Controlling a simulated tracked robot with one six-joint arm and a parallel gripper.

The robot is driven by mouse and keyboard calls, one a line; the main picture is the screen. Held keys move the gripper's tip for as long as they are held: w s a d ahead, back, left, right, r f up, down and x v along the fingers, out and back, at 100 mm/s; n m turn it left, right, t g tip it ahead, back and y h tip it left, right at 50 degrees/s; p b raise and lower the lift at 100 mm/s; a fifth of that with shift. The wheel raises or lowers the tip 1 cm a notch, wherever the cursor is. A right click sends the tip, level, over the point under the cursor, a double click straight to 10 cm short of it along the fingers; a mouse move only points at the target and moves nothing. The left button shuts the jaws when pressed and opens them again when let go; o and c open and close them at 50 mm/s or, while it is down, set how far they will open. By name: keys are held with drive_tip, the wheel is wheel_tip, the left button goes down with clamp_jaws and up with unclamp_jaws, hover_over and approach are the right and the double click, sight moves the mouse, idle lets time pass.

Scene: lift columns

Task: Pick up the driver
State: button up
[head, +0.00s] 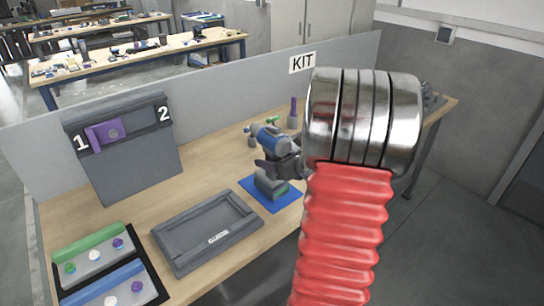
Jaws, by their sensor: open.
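The driver (269,139) has a blue body with a grey nose pointing to the upper left. It appears to stand upright on its grey base (268,183) on a blue mat (257,195). My gripper (275,167) shows as dark parts at the driver's handle, coming in from the right. Its jaws are open; I cannot tell whether they touch the handle. My red ribbed arm part with metal rings hides what lies just to the right.
A grey tray (167,240) lies left of the mat. A board (140,172) marked 1 and 2 holds a purple part (105,135). A dark tray with green and blue bars (98,238) lies front left. A purple-topped peg (293,112) stands behind. A grey partition (220,90) marked KIT backs the bench.

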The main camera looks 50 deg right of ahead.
drive_tip(key=shift+c, duration=0.7)
clamp_jaws()
drive_tip(key=shift+r, duration=0.1)
